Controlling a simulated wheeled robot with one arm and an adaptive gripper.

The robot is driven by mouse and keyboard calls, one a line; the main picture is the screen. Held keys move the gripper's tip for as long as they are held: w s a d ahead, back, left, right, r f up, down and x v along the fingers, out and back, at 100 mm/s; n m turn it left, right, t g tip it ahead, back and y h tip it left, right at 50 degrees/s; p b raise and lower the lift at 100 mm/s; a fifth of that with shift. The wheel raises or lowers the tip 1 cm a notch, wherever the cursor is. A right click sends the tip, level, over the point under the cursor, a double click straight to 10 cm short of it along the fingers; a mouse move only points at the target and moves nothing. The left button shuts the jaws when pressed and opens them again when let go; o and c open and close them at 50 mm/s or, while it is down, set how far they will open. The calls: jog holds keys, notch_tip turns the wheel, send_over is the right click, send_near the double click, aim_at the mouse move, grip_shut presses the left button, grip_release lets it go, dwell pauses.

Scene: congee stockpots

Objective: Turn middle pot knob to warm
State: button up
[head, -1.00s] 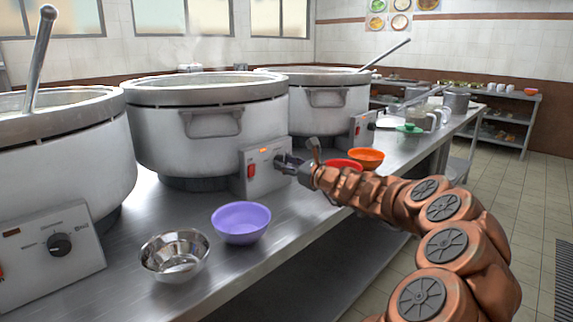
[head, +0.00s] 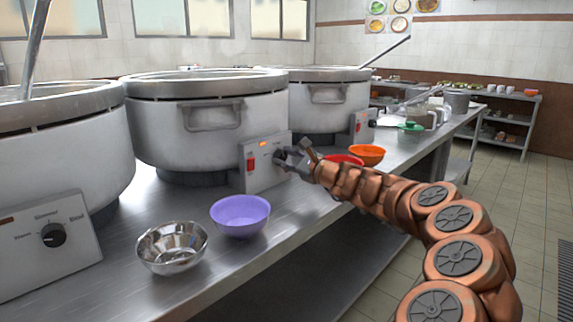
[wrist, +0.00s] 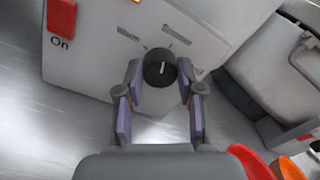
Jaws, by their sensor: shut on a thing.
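The middle pot (head: 210,125) is a large steel pot with a control box (head: 263,177) on its front right. The box has a red switch (head: 250,166) and a lit orange indicator (head: 264,143). Its black round knob (wrist: 159,68) has a white pointer line, near upright in the wrist view. The label text around the knob is too small to read. My gripper (wrist: 160,76) has its fingers on both sides of the knob and is shut on it. In the head view my gripper (head: 285,157) hides most of the knob.
A left pot (head: 60,150) and a far pot (head: 328,105) flank it. A purple bowl (head: 240,216) and a steel bowl (head: 172,248) stand on the counter in front. A red bowl (head: 343,160) and an orange bowl (head: 366,154) stand near my arm.

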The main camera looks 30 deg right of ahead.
jog(key=n+b, duration=0.1)
jog(key=n, duration=0.1)
jog(key=n+b, duration=0.3)
jog(key=n, duration=0.1)
jog(key=shift+a+f+b, duration=0.1)
jog(key=shift+f+b, duration=0.25)
jog(key=shift+r+n+b, duration=0.1)
jog(key=shift+n+b, duration=1.15)
jog(key=shift+n, duration=0.65)
jog(key=o, duration=1.1)
jog(key=shift+r, duration=0.1)
jog(key=shift+o, duration=0.2)
jog(key=shift+s+d+f, duration=0.1)
jog(key=shift+s+d, duration=0.35)
jog(key=shift+s, duration=1.5)
jog(key=shift+s+d+f, duration=0.1)
jog(key=shift+s+d, duration=0.35)
jog(key=shift+s, duration=1.5)
jog(key=shift+s+d+f, duration=0.1)
jog(key=shift+s+d, duration=0.35)
jog(key=shift+s, duration=1.5)
